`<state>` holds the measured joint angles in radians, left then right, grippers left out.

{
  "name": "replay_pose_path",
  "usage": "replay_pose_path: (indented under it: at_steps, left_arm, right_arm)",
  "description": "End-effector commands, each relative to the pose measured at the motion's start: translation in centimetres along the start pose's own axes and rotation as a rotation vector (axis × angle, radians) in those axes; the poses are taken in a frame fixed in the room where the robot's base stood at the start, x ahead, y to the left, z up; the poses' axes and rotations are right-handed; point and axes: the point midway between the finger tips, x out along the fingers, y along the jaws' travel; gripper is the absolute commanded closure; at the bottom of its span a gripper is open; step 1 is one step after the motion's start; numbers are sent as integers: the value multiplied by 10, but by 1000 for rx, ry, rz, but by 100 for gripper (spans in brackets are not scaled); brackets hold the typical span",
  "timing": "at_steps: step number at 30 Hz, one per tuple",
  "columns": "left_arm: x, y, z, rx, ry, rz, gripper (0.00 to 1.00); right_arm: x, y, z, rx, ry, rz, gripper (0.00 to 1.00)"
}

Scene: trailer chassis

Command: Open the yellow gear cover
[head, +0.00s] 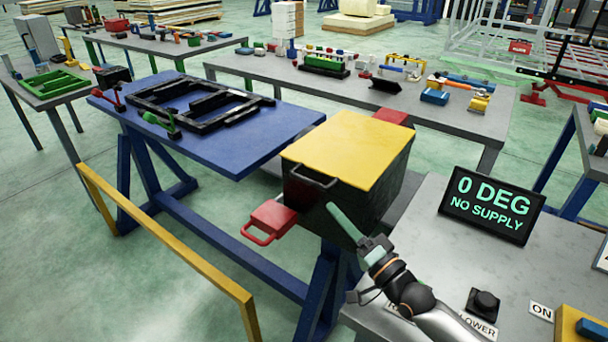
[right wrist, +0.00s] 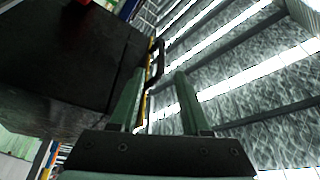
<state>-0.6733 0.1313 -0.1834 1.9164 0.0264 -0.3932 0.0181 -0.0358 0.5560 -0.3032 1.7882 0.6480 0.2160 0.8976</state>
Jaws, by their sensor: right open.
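The yellow gear cover (head: 345,148) lies flat and closed on top of a black box (head: 375,200). A dark bar handle (head: 314,177) sits at its front edge; in the right wrist view the handle (right wrist: 156,64) shows just beyond my fingertips, roughly between them. My right gripper (head: 332,208) has pale green fingers and is just below and to the right of the handle in the head view. In the right wrist view the gripper (right wrist: 162,76) is open, with nothing held between the fingers. My left gripper is not in view.
A red handled piece (head: 270,218) sticks out at the box's lower left. A screen (head: 492,204) reads "0 DEG NO SUPPLY" on the grey table (head: 422,222) at right, near a black knob (head: 483,302). A blue table (head: 265,135) with a black frame (head: 200,100) stands to the left.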

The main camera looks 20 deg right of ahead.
Motion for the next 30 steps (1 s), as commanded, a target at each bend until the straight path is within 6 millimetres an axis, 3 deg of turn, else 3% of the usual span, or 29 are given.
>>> replay_pose_path:
  at_steps: [18,24,30]
  left_arm:
    - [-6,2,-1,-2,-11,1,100]
    - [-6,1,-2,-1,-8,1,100]
    - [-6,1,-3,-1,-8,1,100]
  right_arm:
    - [99,-2,0,-2,0,-2,53]
    - [114,-1,0,-2,-1,-1,53]
    - [118,-1,0,-2,-1,0,53]
